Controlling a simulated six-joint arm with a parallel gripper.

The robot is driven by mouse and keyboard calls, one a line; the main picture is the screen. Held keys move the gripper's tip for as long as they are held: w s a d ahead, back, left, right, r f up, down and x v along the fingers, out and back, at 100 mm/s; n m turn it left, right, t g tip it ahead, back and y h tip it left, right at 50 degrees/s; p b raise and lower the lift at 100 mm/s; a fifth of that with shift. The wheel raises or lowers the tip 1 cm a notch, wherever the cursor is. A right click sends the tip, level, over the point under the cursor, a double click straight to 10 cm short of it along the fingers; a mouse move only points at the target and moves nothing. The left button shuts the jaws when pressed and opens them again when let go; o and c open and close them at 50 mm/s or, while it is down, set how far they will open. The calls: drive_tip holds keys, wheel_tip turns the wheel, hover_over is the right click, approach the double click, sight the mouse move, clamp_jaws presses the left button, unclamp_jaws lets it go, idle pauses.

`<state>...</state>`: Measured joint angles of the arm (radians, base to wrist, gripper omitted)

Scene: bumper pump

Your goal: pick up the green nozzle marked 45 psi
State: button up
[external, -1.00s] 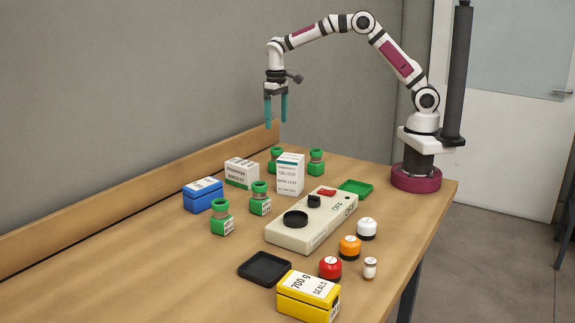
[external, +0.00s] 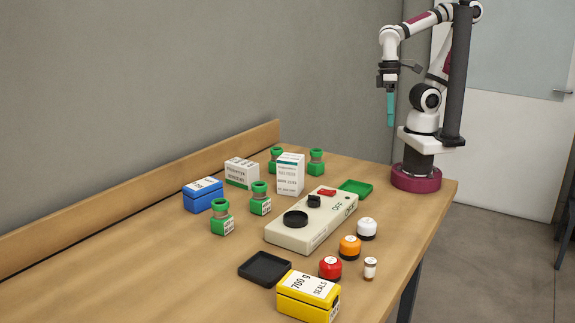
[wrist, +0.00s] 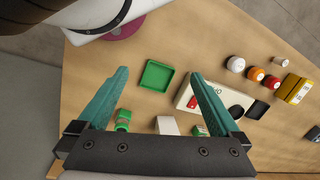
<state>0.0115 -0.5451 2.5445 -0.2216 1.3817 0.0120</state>
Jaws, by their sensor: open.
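Several green nozzles with greyish middles and white labels stand on the table in the external view. Two are in front, a left one (external: 222,218) and a right one (external: 260,199). Two are further back, beside the tall white box: one to its left (external: 276,160) and one to its right (external: 316,162). The labels are too small to read, so I cannot tell which is 45 psi. My gripper (external: 390,124) is open and empty, high near my base, right of all the nozzles. In the wrist view, green nozzle parts (wrist: 123,120) show by the left finger of my gripper (wrist: 160,74).
A beige switch box (external: 310,220) stands mid-table, with a green tray (external: 356,187) behind it. A tall white box (external: 290,174), a low white box (external: 241,172) and a blue box (external: 203,195) crowd the nozzles. A black tray (external: 265,268), yellow box (external: 308,297) and small jars (external: 350,248) are in front.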

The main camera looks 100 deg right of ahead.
drive_tip(key=shift+s+f, duration=0.15)
drive_tip(key=shift+s, duration=0.15)
drive_tip(key=shift+c, duration=1.4)
drive_tip(key=w+d+f+n+t+h, duration=0.1)
drive_tip(key=w+d+n+t+h, duration=0.15)
drive_tip(key=w+d, duration=0.7)
drive_tip(key=w+d+f+n+t+h, duration=0.15)
drive_tip(key=w+d+t, duration=0.35)
drive_tip(key=d, duration=0.7)
drive_tip(key=w+d+f+n+t+h, duration=0.1)
drive_tip(key=w+d+f+t+h, duration=0.1)
drive_tip(key=w+d, duration=0.7)
drive_tip(key=n+t+y, duration=0.3)
drive_tip(key=n+y, duration=0.2)
drive_tip(key=y, duration=0.4)
approach(280, 152)
drive_tip(key=shift+g, duration=0.25)
drive_tip(key=w+f, duration=0.1)
drive_tip(key=w, duration=0.1)
drive_tip(key=w+f, duration=0.2)
drive_tip(key=w, duration=0.1)
drive_tip(key=w+f, duration=0.2)
drive_tip(key=w, duration=0.1)
drive_tip(key=shift+a, duration=0.4)
